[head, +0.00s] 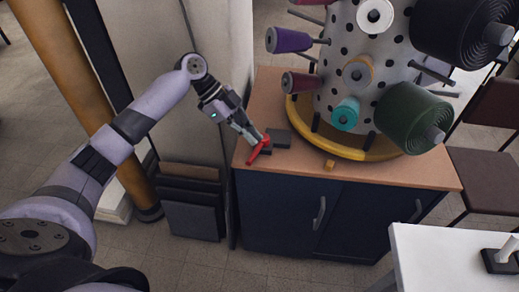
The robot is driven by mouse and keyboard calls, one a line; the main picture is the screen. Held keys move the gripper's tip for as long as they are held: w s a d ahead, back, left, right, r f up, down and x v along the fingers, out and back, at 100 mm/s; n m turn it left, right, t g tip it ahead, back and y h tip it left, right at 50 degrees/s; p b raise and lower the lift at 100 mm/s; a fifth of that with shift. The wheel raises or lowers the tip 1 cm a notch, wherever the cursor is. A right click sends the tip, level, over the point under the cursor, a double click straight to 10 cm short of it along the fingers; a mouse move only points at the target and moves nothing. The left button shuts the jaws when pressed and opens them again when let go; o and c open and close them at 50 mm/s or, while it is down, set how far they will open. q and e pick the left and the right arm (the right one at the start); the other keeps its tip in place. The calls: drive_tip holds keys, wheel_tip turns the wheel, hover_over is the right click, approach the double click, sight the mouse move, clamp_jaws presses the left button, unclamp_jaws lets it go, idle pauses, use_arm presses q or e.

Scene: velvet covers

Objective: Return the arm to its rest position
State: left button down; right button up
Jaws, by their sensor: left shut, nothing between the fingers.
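My left arm comes in from the left and reaches over the left end of a cabinet. My left gripper (262,145) is shut and empty, low over the cabinet's wooden top (279,87). A red object (258,153) shows right at its fingertips; whether they touch it I cannot tell. A dark grey block (279,138) is just to the right of the fingertips. My right gripper is not in view.
A perforated white drum (339,85) with rolls on pegs stands on a yellow ring (300,128) on the cabinet. A wooden post (66,75) and panels (192,205) are at left. A white table (428,264) is front right, chairs (488,180) behind it.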

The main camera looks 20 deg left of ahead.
use_arm(q)
drive_tip(key=shift+v, duration=0.8)
